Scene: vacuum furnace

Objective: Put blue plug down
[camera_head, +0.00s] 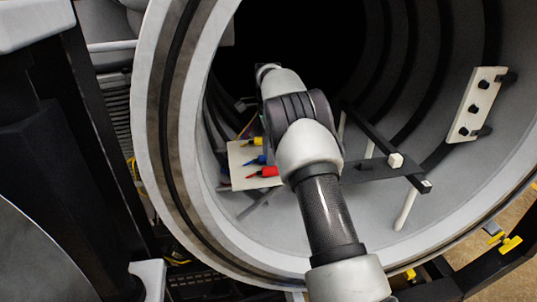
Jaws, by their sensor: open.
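The blue plug (258,160) is at a cream panel (237,152) inside the furnace chamber, left of my arm. It sits between a yellow plug (255,141) above and a red plug (267,172) below. I cannot tell whether the blue plug is seated in the panel or only resting against it. My arm reaches from the bottom right up into the chamber and covers the panel's right side. My gripper is hidden behind the arm links, so its jaws and their distance from the plug do not show.
The round furnace rim (152,115) surrounds my arm. A dark rail frame (375,130) with pale end blocks stands close to the arm's right. A second cream panel (476,104) with black knobs is on the right wall. Open space lies between the frame and that wall.

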